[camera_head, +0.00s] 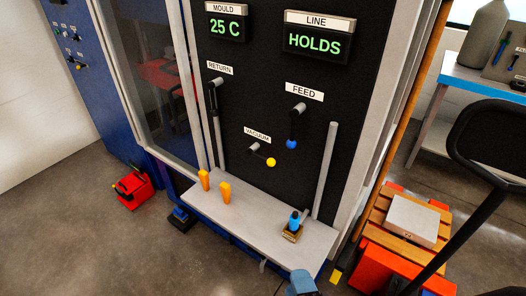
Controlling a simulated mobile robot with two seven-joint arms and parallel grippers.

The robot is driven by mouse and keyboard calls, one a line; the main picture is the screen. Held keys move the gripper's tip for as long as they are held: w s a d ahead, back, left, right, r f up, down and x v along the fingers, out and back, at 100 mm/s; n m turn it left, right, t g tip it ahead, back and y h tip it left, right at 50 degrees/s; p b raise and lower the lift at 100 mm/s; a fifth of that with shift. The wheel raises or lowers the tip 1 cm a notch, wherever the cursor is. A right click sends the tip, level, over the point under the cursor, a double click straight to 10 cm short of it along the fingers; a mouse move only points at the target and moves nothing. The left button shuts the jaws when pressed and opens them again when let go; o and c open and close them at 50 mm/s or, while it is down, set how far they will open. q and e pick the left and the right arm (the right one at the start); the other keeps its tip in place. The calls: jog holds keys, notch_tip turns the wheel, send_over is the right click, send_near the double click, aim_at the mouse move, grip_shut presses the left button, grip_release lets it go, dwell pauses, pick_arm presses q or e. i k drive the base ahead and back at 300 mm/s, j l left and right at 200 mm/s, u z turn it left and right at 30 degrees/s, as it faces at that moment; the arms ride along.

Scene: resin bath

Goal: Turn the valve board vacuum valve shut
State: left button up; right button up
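The vacuum valve (262,154) is on the black valve board (245,105), under the VACUUM label (257,134). Its short lever slants down to the right from a grey pivot and ends in a yellow knob (271,161). No gripper is seen touching it. My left gripper is not in view.
The feed valve (291,144) with a blue knob and the return valve (213,97) are nearby. The ledge (262,217) below holds two orange pieces (225,192) and a small blue-topped item (295,221).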

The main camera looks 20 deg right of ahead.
aim_at(271, 162)
jog(key=i+l, duration=0.15)
jog(key=i, duration=0.75)
